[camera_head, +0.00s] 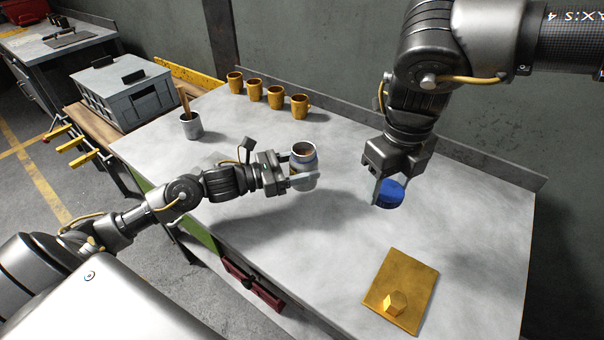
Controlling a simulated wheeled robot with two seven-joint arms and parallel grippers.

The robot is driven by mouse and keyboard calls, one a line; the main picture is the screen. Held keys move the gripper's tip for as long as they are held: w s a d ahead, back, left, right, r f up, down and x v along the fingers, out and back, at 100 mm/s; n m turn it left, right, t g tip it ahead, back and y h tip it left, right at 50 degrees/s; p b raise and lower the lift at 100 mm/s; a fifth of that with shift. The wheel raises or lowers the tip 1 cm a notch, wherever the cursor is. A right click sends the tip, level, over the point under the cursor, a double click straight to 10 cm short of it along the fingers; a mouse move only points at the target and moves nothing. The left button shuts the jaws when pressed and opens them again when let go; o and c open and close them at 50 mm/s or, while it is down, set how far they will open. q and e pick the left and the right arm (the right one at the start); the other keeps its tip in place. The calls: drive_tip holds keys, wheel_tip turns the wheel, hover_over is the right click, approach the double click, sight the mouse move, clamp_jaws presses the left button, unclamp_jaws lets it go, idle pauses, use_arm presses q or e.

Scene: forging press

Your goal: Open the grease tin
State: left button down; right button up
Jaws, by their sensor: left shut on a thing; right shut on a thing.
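The grease tin (305,166) is a grey-white can with an open top and dark brownish contents visible inside. My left gripper (301,170) is shut around the tin's sides and holds it roughly upright over the middle of the table. A blue lid (391,194) is apart from the tin, to its right. My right gripper (390,186) points down and is shut on the blue lid, above the table.
The pale worktable (470,210) has several brown mugs (275,97) at the back and a grey cup with a wooden-handled tool (191,125) at left. A yellow-brown board (400,287) bearing a small gold block (395,304) lies front right. A grey crate (124,92) stands far left.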

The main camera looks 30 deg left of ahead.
use_arm(q)
drive_tip(key=shift+w+a+f, duration=0.15)
drive_tip(key=shift+w+f, duration=0.1)
drive_tip(key=shift+f, duration=0.05)
use_arm(e)
drive_tip(key=shift+s+r, duration=0.1)
drive_tip(key=shift+r, duration=0.05)
use_arm(q)
wheel_tip(320, 180, down, 2)
drive_tip(key=shift+f+p, duration=0.1)
drive_tip(key=shift+p, duration=0.3)
use_arm(e)
drive_tip(key=shift+r, duration=0.3)
use_arm(q)
drive_tip(key=shift+f, duration=0.4)
drive_tip(key=shift+f, duration=0.2)
use_arm(e)
drive_tip(key=shift+f, duration=0.2)
use_arm(q)
drive_tip(key=shift+c, duration=2)
unclamp_jaws()
use_arm(e)
drive_tip(key=shift+r, duration=0.1)
use_arm(q)
drive_tip(key=shift+r, duration=0.1)
use_arm(e)
drive_tip(key=shift+r, duration=0.1)
